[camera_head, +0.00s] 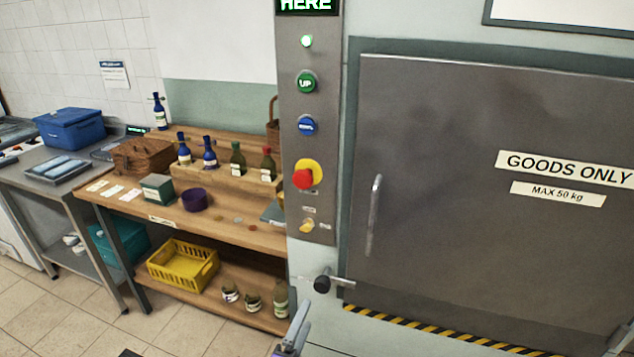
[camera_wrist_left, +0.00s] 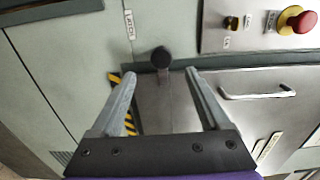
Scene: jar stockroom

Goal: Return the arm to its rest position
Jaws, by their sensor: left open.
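My left gripper (camera_head: 297,325) shows at the bottom middle of the head view, just below the black latch knob (camera_head: 322,283) of the lift door. In the left wrist view its two grey fingers (camera_wrist_left: 160,76) are apart with nothing held between them. The black knob (camera_wrist_left: 161,58) shows beyond the fingertips, between them in the picture; I see no contact. The latch bar runs from the knob toward the closed grey lift door (camera_head: 470,200).
The control panel (camera_head: 306,130) has buttons and a red emergency stop (camera_head: 303,179). The door handle (camera_head: 374,215) sticks out. A wooden bench (camera_head: 230,232) with bottles and a yellow crate (camera_head: 183,265) stands left. The tiled floor (camera_head: 190,330) at lower left looks mostly clear.

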